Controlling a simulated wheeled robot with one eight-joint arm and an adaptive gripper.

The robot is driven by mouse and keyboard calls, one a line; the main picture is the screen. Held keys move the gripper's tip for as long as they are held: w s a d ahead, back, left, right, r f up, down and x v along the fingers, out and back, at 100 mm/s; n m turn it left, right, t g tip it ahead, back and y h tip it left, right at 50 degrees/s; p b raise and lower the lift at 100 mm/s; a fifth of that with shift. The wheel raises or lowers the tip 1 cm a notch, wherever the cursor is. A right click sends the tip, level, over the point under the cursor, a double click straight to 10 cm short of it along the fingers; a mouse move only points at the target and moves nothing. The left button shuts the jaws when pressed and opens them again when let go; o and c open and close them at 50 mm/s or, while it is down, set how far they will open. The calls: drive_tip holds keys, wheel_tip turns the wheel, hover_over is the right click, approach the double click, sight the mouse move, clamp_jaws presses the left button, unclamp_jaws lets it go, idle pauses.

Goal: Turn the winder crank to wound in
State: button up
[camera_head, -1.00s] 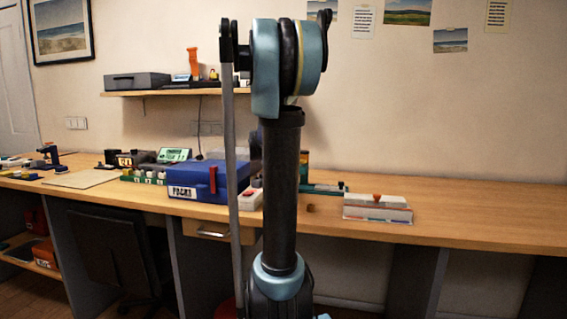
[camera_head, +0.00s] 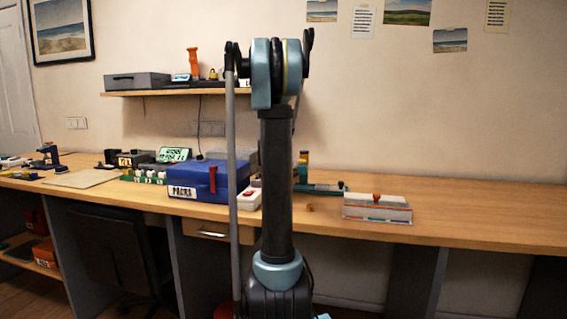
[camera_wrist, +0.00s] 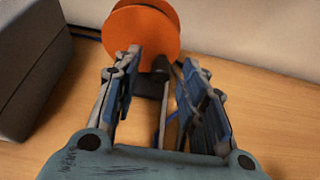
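In the wrist view a round orange disc (camera_wrist: 141,31), which looks like the winder's reel, stands upright near the wall. A dark knob-like part (camera_wrist: 161,64), possibly the crank handle, shows in front of the disc's lower right edge. My gripper (camera_wrist: 160,76) has its two fingers apart, with the dark part seen between and just beyond the fingertips. I cannot tell whether either finger touches it. In the head view my arm hides my gripper, and I cannot make out the winder there.
A large grey box (camera_wrist: 30,65) stands close on the left in the wrist view. Wood surface to the right is clear. In the head view a blue box (camera_head: 200,182), a white block with a red top (camera_head: 250,197) and a white box with an orange knob (camera_head: 377,210) stand on the bench (camera_head: 480,205).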

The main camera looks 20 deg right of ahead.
drive_tip(key=shift+w+d+f, duration=0.2)
drive_tip(key=shift+w+d, duration=0.15)
drive_tip(key=shift+w, duration=0.05)
drive_tip(key=shift+c, duration=0.4)
clamp_jaws()
drive_tip(key=m+y, duration=0.1)
drive_tip(key=f+m+t, duration=0.1)
drive_tip(key=m, duration=0.1)
drive_tip(key=shift+w+a+y, duration=0.1)
drive_tip(key=shift+a+y, duration=0.05)
drive_tip(key=shift+y, duration=0.25)
drive_tip(key=shift+w+a+f+m+t+y, duration=0.1)
drive_tip(key=shift+a+f+m+t+y, duration=0.1)
drive_tip(key=shift+m+t, duration=0.25)
drive_tip(key=shift+w+a+f+m+t+y, duration=0.15)
drive_tip(key=shift+m+t+y, duration=0.1)
drive_tip(key=shift+m, duration=0.4)
drive_tip(key=shift+s+d, duration=0.1)
